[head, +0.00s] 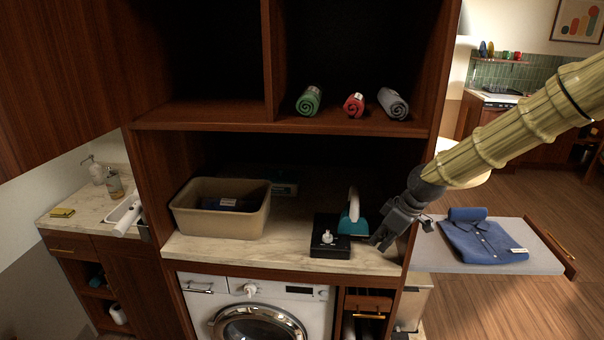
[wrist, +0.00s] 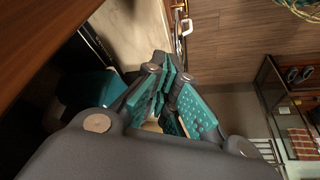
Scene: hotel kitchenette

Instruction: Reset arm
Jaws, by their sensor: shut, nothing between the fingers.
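My arm (head: 510,120) reaches in from the right in the head view. My gripper (head: 378,241) points down and left over the right end of the marble counter, beside the teal iron (head: 353,222). Its fingers are shut with nothing between them. I cannot tell whether they touch the iron or the counter. In the wrist view my gripper (wrist: 168,72) shows teal finger pads drawn together, and a teal shape (wrist: 90,92), likely the iron, lies to their left. The iron stands on or by a black box (head: 330,244) with a white knob.
A beige bin (head: 220,225) holds a dark item on the counter (head: 290,250). The cabinet's right upright (head: 440,90) is close to my arm. A folded blue shirt (head: 483,241) lies on a board at right.

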